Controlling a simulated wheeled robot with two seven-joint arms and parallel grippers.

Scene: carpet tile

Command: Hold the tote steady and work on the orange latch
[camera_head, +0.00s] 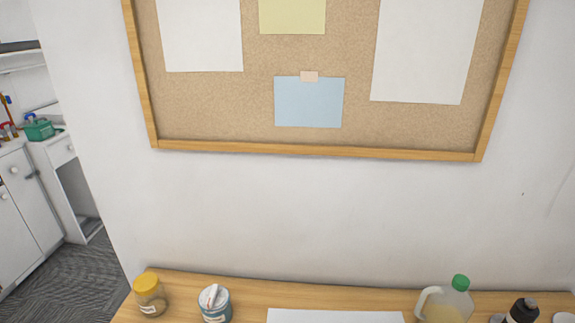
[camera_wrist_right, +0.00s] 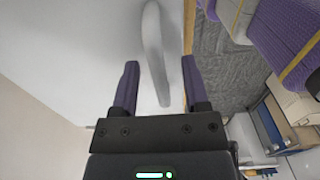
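No tote and no orange latch can be made out in either view. My right gripper (camera_wrist_right: 160,62) shows in the right wrist view, its two purple-grey fingers apart. A pale curved piece runs between and beyond the fingers; I cannot tell what it is or whether they touch it. My left gripper is in neither view.
A wooden surface (camera_head: 250,290) carries a yellow-lidded jar (camera_head: 150,296), a blue-and-white tub (camera_head: 215,305), a green-capped jug (camera_head: 446,304) and a dark bottle (camera_head: 522,311). A corkboard (camera_head: 210,110) hangs above. A green object (camera_head: 42,130) sits on cabinets at left.

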